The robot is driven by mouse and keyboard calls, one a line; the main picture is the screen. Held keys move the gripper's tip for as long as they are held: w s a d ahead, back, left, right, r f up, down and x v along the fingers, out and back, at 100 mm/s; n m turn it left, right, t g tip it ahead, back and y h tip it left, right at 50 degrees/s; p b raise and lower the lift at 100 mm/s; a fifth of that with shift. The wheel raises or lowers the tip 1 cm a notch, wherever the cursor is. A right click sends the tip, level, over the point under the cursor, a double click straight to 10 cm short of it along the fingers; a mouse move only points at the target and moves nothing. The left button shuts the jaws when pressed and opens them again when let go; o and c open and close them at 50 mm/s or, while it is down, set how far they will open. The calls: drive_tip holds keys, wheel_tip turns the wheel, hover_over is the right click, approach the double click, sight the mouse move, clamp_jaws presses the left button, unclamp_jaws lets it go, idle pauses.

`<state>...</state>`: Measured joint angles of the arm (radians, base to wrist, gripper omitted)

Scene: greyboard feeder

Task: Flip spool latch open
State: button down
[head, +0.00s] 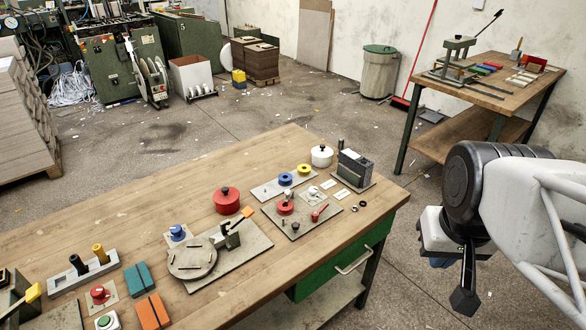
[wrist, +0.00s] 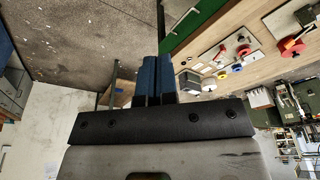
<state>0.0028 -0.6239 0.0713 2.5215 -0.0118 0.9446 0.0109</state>
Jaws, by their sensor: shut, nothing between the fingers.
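A grey plate (head: 296,226) lies near the right end of the wooden workbench. It carries a red spool-like part (head: 285,207), a pale round part (head: 312,193) and a small red lever (head: 319,212) lying low at its right side. This lever may be the spool latch; its exact position is too small to tell. My gripper (head: 465,296) hangs beyond the bench's right edge, well apart from the plate, pointing down. In the wrist view its blue-padded fingers (wrist: 158,78) are together and empty. Small red, yellow and blue parts on the bench show at upper right there.
Next to the plate stand a blue-and-yellow spool strip (head: 286,182), a white lidded pot (head: 322,156) and a dark slotted block (head: 355,170). A red pot (head: 227,200) and a round-disc fixture (head: 192,259) are to the left. Open floor separates my gripper from the bench.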

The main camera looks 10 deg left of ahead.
sight(289, 191)
drive_tip(key=w+a+r+n+g, duration=0.1)
drive_tip(key=w+a+n, duration=0.1)
drive_tip(key=w+a, duration=0.5)
drive_tip(key=w+a+r+n, duration=0.1)
drive_tip(key=w+a+n, duration=0.15)
drive_tip(key=w, duration=0.75)
drive_tip(key=w+a+n+g, duration=0.15)
drive_tip(key=w+a, duration=0.25)
drive_tip(key=w, duration=0.5)
drive_tip(key=w+a+f+n, duration=0.2)
drive_tip(key=w+a+f, duration=0.2)
drive_tip(key=w+a, duration=0.2)
drive_tip(key=w+a+f+n+h, duration=0.1)
drive_tip(key=w+a+f, duration=0.3)
drive_tip(key=a, duration=0.5)
drive_tip(key=w+a+f+n+g+h, duration=0.1)
drive_tip(key=w+a+f+n, duration=0.3)
drive_tip(key=w+a, duration=0.3)
drive_tip(key=shift+w+a+f, duration=0.2)
drive_tip(key=shift+w+a, duration=0.2)
drive_tip(key=shift+a, duration=0.25)
